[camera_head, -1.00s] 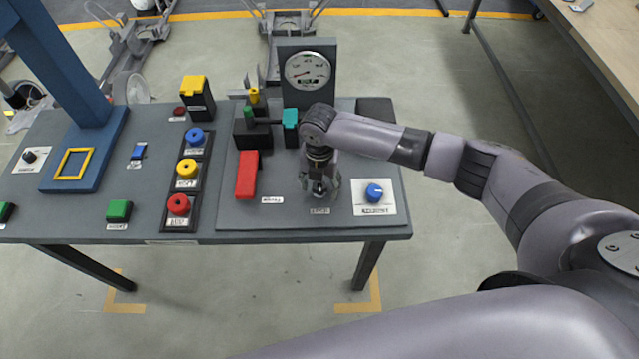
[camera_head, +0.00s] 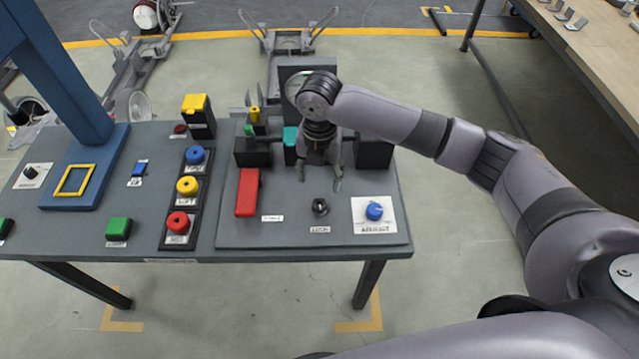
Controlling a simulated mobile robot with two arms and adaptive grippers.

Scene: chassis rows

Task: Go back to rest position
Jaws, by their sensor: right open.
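My right gripper (camera_head: 320,176) is open and empty. It points down above the control panel plate (camera_head: 285,231), apart from a small dark knob (camera_head: 320,207) that stands on the plate below it. My right arm comes in from the right and hides most of the round gauge and part of the teal block (camera_head: 291,139). My left gripper is not in view.
The grey table (camera_head: 75,233) carries a red block (camera_head: 247,192), a blue dial (camera_head: 374,211), a column of blue, yellow and red buttons (camera_head: 187,186), a green button (camera_head: 118,228) and a blue post (camera_head: 85,90). A wooden bench (camera_head: 600,50) stands at the right. Floor in front is clear.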

